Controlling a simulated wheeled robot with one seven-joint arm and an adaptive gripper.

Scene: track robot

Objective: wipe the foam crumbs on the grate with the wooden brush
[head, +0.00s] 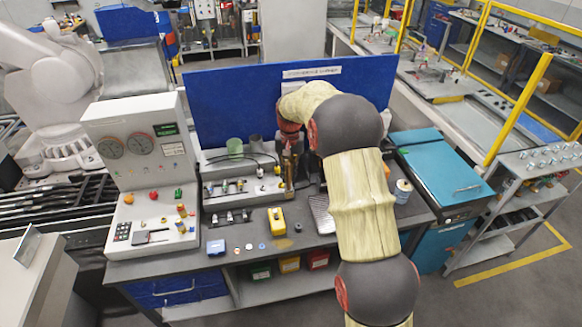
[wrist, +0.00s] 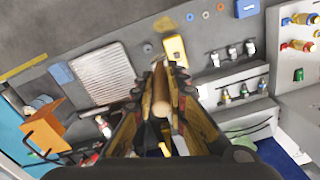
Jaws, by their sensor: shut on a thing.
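My gripper (wrist: 160,72) is shut on a wooden brush (wrist: 161,98), whose rounded wooden handle shows between the fingers in the wrist view. Its bristles cannot be made out. In the head view my gripper (head: 290,150) is above the back of the bench, left of the grate. The grate (wrist: 104,72) is a ribbed pale metal plate lying flat on the bench, beside the fingertips in the wrist view. In the head view it (head: 321,213) is partly covered by my arm. I cannot make out foam crumbs on it.
A yellow box (head: 276,220) and a blue box (head: 215,247) stand on the dark bench (head: 300,242) left of the grate. A grey fixture rack (head: 240,190) and an instrument panel (head: 140,145) stand further left. A can (head: 402,190) stands right of my arm. A blue board (head: 230,95) rises behind.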

